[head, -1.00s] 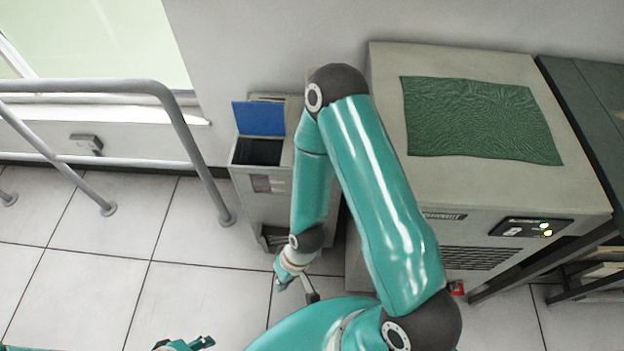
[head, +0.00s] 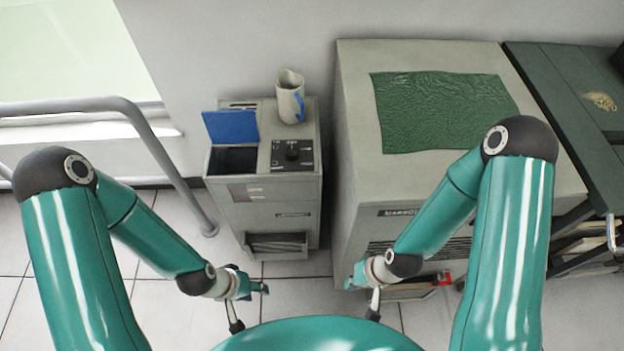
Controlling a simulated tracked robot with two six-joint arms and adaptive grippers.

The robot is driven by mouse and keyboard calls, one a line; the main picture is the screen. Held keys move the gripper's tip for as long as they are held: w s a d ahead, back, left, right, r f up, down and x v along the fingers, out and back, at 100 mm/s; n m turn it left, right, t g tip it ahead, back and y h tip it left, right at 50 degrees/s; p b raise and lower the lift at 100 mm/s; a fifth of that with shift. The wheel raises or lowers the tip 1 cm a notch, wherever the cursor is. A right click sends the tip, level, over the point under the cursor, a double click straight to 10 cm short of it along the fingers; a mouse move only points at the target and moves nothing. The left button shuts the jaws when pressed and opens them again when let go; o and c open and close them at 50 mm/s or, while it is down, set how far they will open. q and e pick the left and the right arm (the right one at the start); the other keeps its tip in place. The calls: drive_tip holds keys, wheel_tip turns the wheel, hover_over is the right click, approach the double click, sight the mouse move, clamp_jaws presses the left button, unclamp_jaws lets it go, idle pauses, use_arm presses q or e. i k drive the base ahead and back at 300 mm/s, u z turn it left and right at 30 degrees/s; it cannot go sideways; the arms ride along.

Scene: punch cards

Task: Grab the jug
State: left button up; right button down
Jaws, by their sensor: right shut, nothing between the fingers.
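The jug (head: 290,97) is pale with a blue handle on its right side. It stands upright on the back of the grey cabinet (head: 310,185), against the wall. My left gripper (head: 250,307) is low in front of the cabinet, well below and apart from the jug; I cannot tell how far its fingers are apart. My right gripper (head: 361,300) is shut and empty, low in front of the large grey machine, also far from the jug. Neither gripper touches anything that I can see.
The cabinet has a raised blue lid (head: 231,127) over a dark opening left of the jug, and a black dial panel (head: 292,154) in front of it. A large machine with a green cloth (head: 445,110) stands right. A grey railing (head: 165,160) is at left.

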sight(290, 84)
drive_tip(key=u, duration=0.95)
drive_tip(key=i, duration=0.1)
drive_tip(key=z, duration=2.05)
drive_tip(key=k, duration=1.3)
drive_tip(key=u, duration=0.45)
drive_tip(key=i, duration=1.1)
drive_tip(key=u, duration=0.55)
